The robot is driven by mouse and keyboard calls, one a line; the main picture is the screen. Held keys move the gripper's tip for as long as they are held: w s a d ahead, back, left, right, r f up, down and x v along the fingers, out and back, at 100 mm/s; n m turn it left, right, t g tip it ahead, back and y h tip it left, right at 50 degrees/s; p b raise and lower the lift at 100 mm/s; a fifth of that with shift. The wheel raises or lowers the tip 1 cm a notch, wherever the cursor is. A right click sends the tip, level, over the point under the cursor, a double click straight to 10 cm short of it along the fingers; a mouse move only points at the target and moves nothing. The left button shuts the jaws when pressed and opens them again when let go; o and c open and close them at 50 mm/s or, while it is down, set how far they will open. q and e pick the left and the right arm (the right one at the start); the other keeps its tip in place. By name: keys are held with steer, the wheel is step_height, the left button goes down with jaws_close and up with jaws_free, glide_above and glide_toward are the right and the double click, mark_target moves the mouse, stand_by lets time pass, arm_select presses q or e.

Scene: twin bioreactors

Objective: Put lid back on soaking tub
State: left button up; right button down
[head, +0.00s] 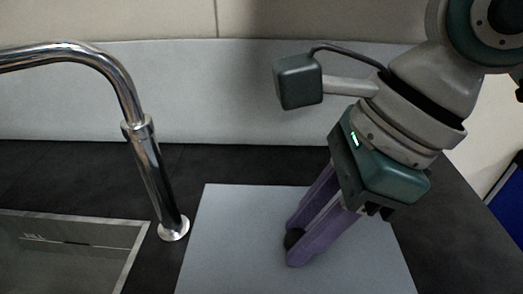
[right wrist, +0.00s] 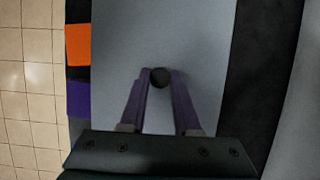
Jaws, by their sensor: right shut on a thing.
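My right gripper (head: 294,248) reaches down from the upper right in the head view. Its purple fingers are shut on a small dark round knob (head: 291,238), which also shows between the fingertips in the right wrist view (right wrist: 160,77). Below it is a flat pale grey panel (head: 235,225), which looks like the lid; it also fills the middle of the right wrist view (right wrist: 195,40). I cannot tell whether the knob is fixed to the panel, or whether the panel rests or is raised. The tub itself cannot be made out. My left gripper is not in view.
A chrome faucet (head: 152,175) stands left of the panel, beside a steel sink (head: 60,255). The dark counter (head: 90,175) meets a grey backsplash (head: 180,90). Orange (right wrist: 78,45) and purple (right wrist: 78,100) blocks of colour show at the left in the wrist view.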

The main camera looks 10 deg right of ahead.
steer(key=shift+f+b, duration=0.3)
steer(key=shift+b, duration=0.25)
stand_by(0.9)
stand_by(0.5)
steer(key=shift+f+b, duration=0.15)
steer(key=shift+b, duration=0.15)
stand_by(0.4)
steer(key=c, duration=0.8)
jaws_free()
steer(key=o, duration=0.7)
